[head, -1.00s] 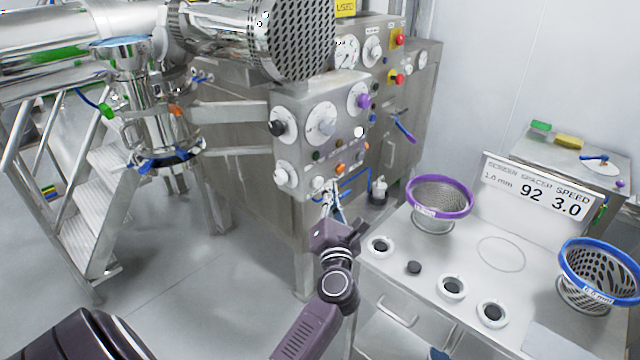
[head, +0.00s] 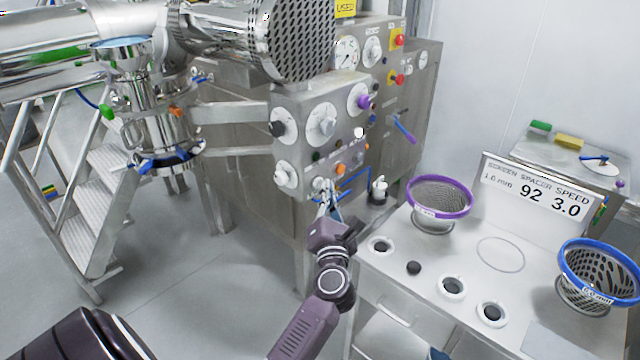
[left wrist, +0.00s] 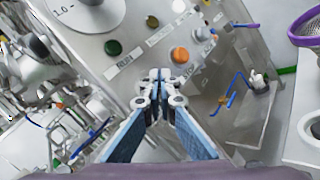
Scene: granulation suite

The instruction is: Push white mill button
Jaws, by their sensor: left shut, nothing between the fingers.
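The steel control panel (head: 300,104) faces me, with dials and several small coloured buttons. A white button (head: 358,132) sits on its right part; I cannot read its label. In the left wrist view, a small white button (left wrist: 178,6) shows near the top edge, beside a dark one. My left gripper (head: 325,188) is shut and empty, at the lower edge of the panel, below and left of the white button. In the left wrist view its closed fingertips (left wrist: 159,78) are in front of the panel's lower edge, below the orange button (left wrist: 180,55). My right gripper is not in view.
A steel table (head: 390,285) on the right holds a purple-rimmed screen (head: 440,184), a blue-rimmed screen (head: 600,270) and a sign (head: 535,188). Metal steps (head: 105,205) stand at the left. The floor (head: 190,300) between is clear.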

